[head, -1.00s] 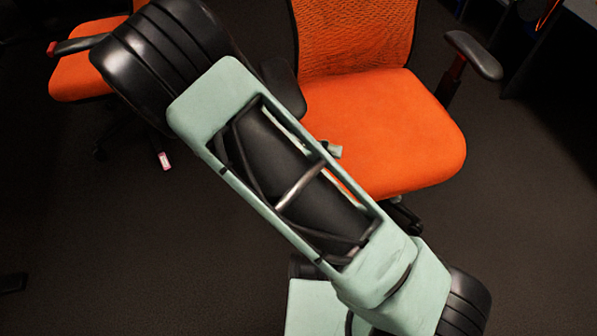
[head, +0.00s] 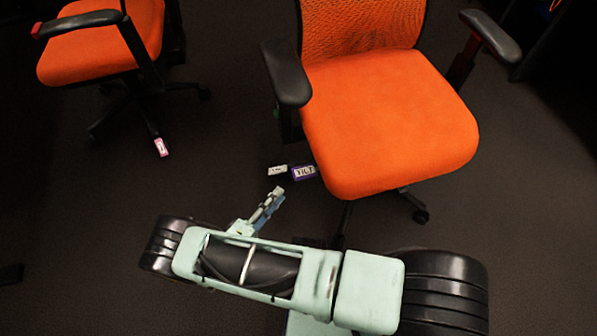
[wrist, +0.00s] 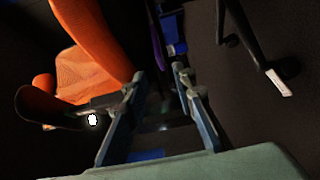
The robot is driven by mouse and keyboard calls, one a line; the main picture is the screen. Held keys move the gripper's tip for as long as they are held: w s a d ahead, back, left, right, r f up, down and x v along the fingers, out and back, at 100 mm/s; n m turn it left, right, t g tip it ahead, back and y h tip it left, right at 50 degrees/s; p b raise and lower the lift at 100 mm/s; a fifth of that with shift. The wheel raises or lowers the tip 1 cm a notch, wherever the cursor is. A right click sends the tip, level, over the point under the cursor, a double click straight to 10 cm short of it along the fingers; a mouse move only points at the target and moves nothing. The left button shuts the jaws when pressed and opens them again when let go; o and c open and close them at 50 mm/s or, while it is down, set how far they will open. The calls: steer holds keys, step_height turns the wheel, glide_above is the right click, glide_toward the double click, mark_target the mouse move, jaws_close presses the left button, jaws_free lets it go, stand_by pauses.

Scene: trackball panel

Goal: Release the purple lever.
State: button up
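A white tag (head: 278,170) sits just left of the purple one. The front chair's black armrest (head: 287,75) stands above them. A second orange chair (head: 100,45) is at the upper left, with a pink tag (head: 161,147) on its base. Dark carpet (head: 80,220) is clear at left.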

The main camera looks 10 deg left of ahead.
mark_target(297, 173)
steer(key=b+x, duration=0.1)
steer(key=x, duration=0.9)
steer(key=shift+w+d+b, duration=0.15)
steer(key=shift+w+b, duration=0.1)
steer(key=shift+b, duration=0.05)
jaws_close()
